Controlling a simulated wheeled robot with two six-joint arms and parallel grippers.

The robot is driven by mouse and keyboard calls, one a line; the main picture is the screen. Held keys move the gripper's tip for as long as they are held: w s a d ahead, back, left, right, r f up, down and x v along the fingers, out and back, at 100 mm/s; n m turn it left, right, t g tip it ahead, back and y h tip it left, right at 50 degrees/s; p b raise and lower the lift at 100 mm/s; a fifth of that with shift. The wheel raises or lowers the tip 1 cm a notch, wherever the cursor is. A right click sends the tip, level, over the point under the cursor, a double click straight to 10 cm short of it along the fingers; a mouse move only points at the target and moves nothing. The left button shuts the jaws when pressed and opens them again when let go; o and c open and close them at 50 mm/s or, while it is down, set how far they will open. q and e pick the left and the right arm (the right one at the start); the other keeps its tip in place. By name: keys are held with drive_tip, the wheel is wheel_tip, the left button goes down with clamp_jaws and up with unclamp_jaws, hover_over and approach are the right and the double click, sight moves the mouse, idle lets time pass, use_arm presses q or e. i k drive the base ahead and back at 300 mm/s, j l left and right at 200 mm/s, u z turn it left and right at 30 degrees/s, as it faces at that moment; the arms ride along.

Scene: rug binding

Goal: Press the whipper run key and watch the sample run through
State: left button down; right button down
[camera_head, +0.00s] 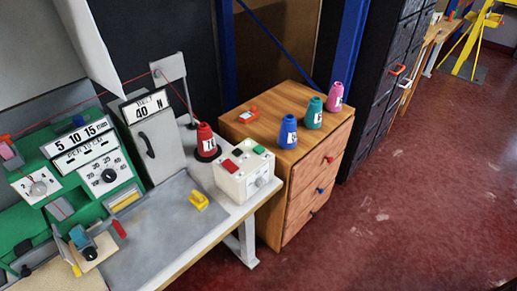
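A white control box (244,172) stands on the right end of the grey-white bench. Its top has a red key (230,166), a small black part and a green key (260,149); no readable label shows which is the run key. A green machine (85,160) with dials and a "5 10 15" scale stands at the left. At its lower front are a blue and black part (80,238) and a beige flat piece (66,277), possibly the sample, cut by the frame's bottom edge. Neither of my grippers is in view.
A red thread cone (205,139) stands behind the control box. A yellow block (198,200) lies on the grey plate (150,243). A wooden cabinet (312,185) at the right carries blue, green and pink cones. Red floor is open at the right.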

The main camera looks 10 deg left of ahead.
sight(258, 150)
drive_tip(key=u, duration=0.75)
drive_tip(key=j+u, duration=0.3)
drive_tip(key=u, duration=0.2)
drive_tip(key=j+u, duration=0.3)
drive_tip(key=u, duration=0.2)
drive_tip(key=i+j+u, duration=0.15)
drive_tip(key=u, duration=0.35)
drive_tip(key=i+j, duration=0.05)
